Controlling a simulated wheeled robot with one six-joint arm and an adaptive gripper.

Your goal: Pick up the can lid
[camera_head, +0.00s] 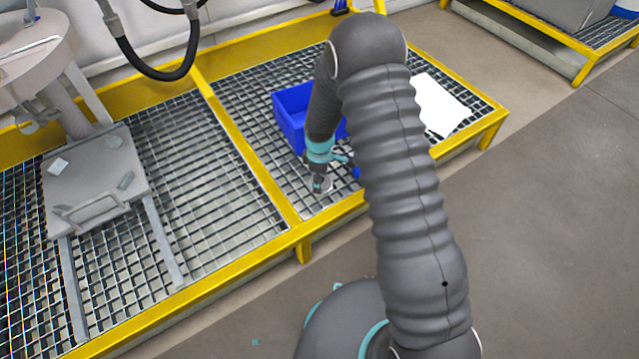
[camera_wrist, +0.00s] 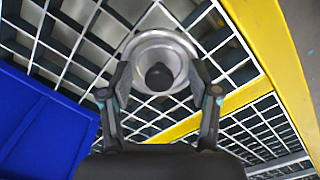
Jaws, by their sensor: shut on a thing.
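The can lid (camera_wrist: 178,48) is a round, pale metallic disc with a dark round knob-like spot at its middle. In the wrist view it sits between the two fingers of my gripper (camera_wrist: 159,88), which are shut on it from both sides. In the head view my gripper (camera_head: 322,186) is low over the grating, close to the yellow front rail, with a small pale part of the lid (camera_head: 327,184) showing beside it. I cannot tell whether the lid touches the grating.
A blue crate (camera_head: 289,121) stands on the grating behind my gripper and shows at left in the wrist view (camera_wrist: 40,125). A white sheet (camera_head: 437,106) lies at right. Yellow rails (camera_head: 240,145) edge the grating. A grey plate fixture (camera_head: 95,180) stands at left.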

